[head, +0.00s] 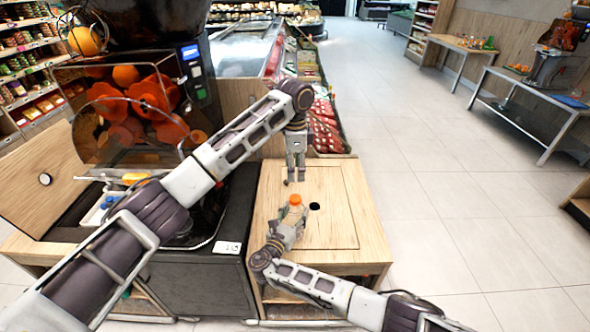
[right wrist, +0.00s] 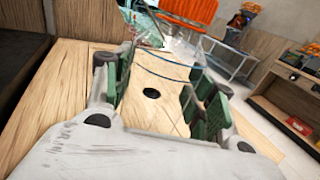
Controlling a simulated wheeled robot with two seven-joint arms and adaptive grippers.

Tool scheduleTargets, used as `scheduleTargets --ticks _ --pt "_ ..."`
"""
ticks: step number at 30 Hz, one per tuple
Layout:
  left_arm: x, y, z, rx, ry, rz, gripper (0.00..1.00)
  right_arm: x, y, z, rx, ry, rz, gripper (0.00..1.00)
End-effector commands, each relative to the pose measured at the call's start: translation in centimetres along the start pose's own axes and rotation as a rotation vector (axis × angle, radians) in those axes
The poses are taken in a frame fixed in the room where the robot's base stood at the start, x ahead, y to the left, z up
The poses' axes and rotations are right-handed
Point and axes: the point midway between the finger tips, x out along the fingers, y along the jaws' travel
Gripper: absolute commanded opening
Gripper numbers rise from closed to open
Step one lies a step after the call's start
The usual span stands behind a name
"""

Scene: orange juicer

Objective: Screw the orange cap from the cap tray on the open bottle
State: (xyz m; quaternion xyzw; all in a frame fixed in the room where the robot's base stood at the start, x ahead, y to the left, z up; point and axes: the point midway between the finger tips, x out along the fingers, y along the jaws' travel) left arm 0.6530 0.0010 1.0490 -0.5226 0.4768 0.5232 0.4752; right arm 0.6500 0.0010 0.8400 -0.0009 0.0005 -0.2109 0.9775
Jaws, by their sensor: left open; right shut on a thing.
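The clear bottle (right wrist: 165,62) stands in my right gripper (head: 290,222), which is shut on it over the wooden counter (head: 335,228). The orange cap (head: 295,200) sits at the bottle's top; it also shows in the right wrist view (right wrist: 195,28). I cannot tell how tightly it is seated. My left gripper (head: 293,183) points down just beyond the cap in the picture, open and empty, with a small gap between its fingertips and the cap. A white and blue tray (head: 98,210) lies at the left by the juicer; I cannot tell whether it is the cap tray.
A dark round hole (head: 315,206) is in the counter just right of the bottle. The juicer (head: 140,105) with oranges stands at the left, partly behind my left arm. Produce crates (head: 325,125) are behind the counter. The floor to the right is clear.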

Motion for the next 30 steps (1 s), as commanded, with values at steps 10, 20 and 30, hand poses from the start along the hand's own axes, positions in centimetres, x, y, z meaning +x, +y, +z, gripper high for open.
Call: scheduleTargets --ticks 10,20,30 --pt "0.0 0.0 0.0 0.0 0.0 0.0 0.58 0.0 0.0 0.0 0.0 0.0 0.0 0.81" --pt "0.0 0.0 0.0 0.0 0.0 0.0 0.58 -0.1 0.0 0.0 0.0 0.0 0.0 0.81" --pt "0.0 0.0 0.0 0.0 0.0 0.0 0.58 -2.4 0.0 -0.1 0.001 0.001 0.002 0.81"
